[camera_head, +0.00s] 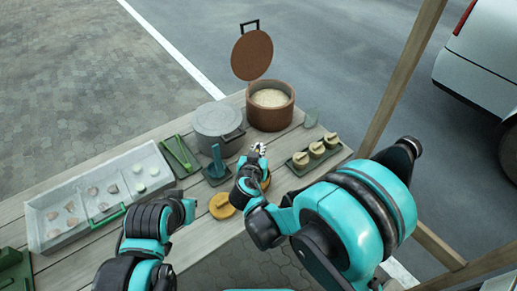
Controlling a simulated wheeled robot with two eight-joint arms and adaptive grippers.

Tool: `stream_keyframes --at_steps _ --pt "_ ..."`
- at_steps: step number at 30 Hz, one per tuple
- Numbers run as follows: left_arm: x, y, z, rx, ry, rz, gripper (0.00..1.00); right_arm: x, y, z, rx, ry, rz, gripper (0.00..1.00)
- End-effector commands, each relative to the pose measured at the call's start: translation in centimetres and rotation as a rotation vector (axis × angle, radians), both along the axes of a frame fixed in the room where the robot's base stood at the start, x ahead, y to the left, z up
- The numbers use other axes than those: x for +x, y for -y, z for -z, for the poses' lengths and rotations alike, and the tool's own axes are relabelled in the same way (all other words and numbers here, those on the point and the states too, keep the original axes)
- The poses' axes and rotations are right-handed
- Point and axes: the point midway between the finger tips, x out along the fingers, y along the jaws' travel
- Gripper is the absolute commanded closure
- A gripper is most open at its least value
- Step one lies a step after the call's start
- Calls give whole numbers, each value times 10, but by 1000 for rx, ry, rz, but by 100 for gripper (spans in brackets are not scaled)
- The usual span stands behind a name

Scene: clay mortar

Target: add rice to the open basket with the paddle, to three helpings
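The rice (270,97) lies in a round brown pot (270,117) at the back of the table, its lid (252,55) raised. A flat grey-green paddle-like piece (311,117) lies right of the pot. A yellow round basket or lid (222,206) is near the front edge. Another yellow round piece (265,182) is partly hidden by my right gripper (258,150), which is above the table in front of the pot. Its silver fingertips are too small to read, and I see nothing clearly held. My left arm's end (186,208) is low at the front left; its fingers do not show clearly.
A green tray (293,169) holds several lidded yellow baskets. A grey lidded pot (217,122), a teal stand (216,164), green tongs (180,155) and a clear compartment tray (52,243) of food pieces crowd the table. A wooden post (400,80) rises at right.

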Motion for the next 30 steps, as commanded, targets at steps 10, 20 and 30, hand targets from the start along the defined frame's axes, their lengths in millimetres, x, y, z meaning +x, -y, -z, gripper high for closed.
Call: stream_keyframes --at_steps 10,20,30 --pt "0 0 -32 0 0 0 100 0 0 -40 0 0 0 100" --pt "0 0 -58 0 0 0 100 0 0 -75 0 0 0 100" --pt "0 0 -85 0 0 0 100 0 0 -110 0 0 0 100"
